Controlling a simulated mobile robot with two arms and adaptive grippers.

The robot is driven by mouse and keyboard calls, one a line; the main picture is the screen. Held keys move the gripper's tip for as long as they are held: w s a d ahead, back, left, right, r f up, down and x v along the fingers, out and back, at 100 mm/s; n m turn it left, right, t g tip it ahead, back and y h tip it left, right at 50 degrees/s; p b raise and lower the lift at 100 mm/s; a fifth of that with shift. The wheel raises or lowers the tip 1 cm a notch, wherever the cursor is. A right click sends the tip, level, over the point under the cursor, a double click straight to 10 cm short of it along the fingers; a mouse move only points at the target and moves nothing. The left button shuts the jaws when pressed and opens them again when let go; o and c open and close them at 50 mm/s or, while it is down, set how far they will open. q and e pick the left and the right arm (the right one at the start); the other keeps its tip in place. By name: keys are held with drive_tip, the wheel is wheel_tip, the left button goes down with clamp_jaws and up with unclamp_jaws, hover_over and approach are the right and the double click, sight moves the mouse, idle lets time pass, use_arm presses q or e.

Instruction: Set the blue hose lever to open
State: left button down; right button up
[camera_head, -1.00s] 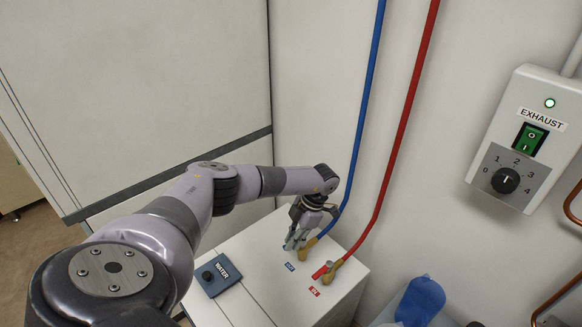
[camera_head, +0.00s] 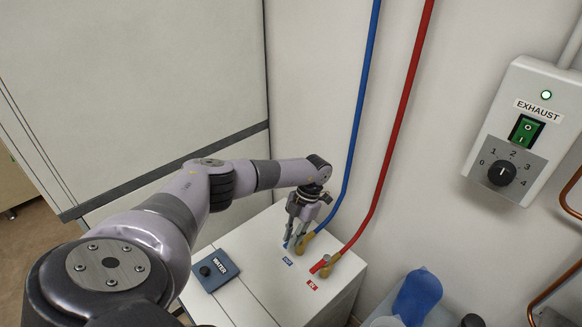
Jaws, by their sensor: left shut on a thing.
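The blue hose (camera_head: 359,100) runs down the wall to a brass valve (camera_head: 304,244) on top of the white box. A small bit of the blue lever (camera_head: 286,243) shows at this valve; the rest is hidden by the fingers. My left gripper (camera_head: 293,241) comes down from above and is shut on the blue lever. The lever's exact angle is hard to tell. My right gripper is not in view.
Beside it, the red hose (camera_head: 400,120) ends at a brass valve with a red lever (camera_head: 319,265). A WATER control box (camera_head: 215,270) sits at the white box's left. A blue container (camera_head: 418,296) stands at lower right. An EXHAUST panel (camera_head: 520,135) hangs on the wall.

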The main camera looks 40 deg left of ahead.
use_arm(q)
drive_tip(key=c, duration=1.6)
unclamp_jaws()
drive_tip(key=shift+r, duration=0.1)
drive_tip(key=v, duration=1.1)
drive_tip(key=shift+a+r, duration=0.1)
drive_tip(key=shift+r, duration=0.35)
